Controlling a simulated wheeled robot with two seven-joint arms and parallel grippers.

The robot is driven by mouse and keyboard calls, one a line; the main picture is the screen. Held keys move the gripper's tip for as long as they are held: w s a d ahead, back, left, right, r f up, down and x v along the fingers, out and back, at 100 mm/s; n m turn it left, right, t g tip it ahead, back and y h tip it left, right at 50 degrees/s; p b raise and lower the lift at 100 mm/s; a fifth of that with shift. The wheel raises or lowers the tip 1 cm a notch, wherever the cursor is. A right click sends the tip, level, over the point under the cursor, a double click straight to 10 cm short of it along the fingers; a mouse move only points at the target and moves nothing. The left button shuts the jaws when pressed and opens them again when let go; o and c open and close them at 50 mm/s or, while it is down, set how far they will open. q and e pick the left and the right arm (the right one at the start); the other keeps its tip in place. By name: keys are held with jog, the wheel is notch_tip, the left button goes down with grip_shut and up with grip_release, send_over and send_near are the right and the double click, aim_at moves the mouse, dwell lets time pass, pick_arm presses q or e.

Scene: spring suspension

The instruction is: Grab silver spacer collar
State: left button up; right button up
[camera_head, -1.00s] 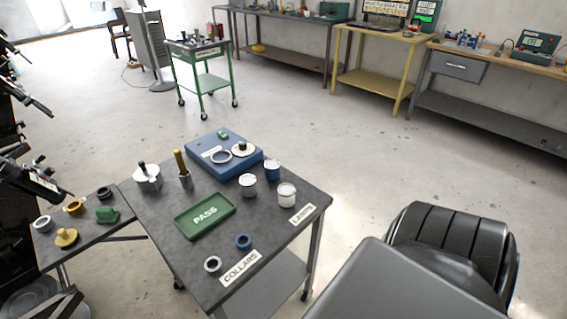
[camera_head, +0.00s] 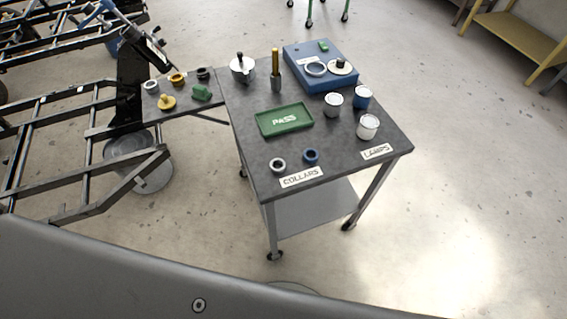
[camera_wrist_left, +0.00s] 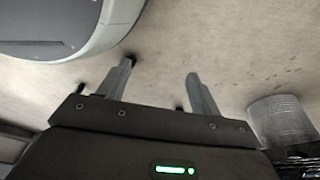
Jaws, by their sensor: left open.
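A silver ring-shaped collar (camera_head: 278,165) lies at the front left of the dark cart top (camera_head: 240,120), behind the COLLARS label (camera_head: 301,177). A blue collar (camera_head: 311,155) lies just right of it, apart. Another silver-grey ring (camera_head: 151,86) sits on the side shelf at the left; I cannot tell from its size whether it is the same kind. My left gripper (camera_wrist_left: 161,68) shows in the left wrist view, open and empty over bare floor. No collar shows in that view.
A green PASS tray (camera_head: 285,119), blue fixture (camera_head: 320,65), lidded cans and a yellow-handled tool (camera_head: 275,70) share the cart top. A dark metal frame (camera_head: 80,120) stands at the left. Floor right of the cart is clear. A ribbed metal cylinder (camera_wrist_left: 277,118) shows beside my left gripper.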

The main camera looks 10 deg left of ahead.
pick_arm(q)
jog(key=w+r+m+t+h+p, duration=0.15)
jog(key=w+r+t, duration=0.25)
jog(key=w+r, duration=1.2)
jog(key=m+h+p, duration=0.5)
jog(key=m+h, duration=0.3)
jog(key=h, duration=0.1)
send_near(277, 164)
jog(key=x, duration=0.3)
jog(key=shift+d+f+p, duration=0.2)
jog(key=shift+f+p, duration=0.1)
jog(key=shift+f, duration=0.05)
jog(key=shift+w+d, duration=0.1)
jog(key=shift+d, duration=0.15)
jog(key=p+x, duration=0.1)
jog(key=x, duration=0.2)
jog(key=shift+w+d+n, duration=0.25)
jog(key=shift+d, duration=0.05)
jog(key=shift+w+d+f, duration=0.2)
jog(key=shift+d, duration=0.1)
jog(key=c, duration=1)
jog(key=shift+c, duration=0.2)
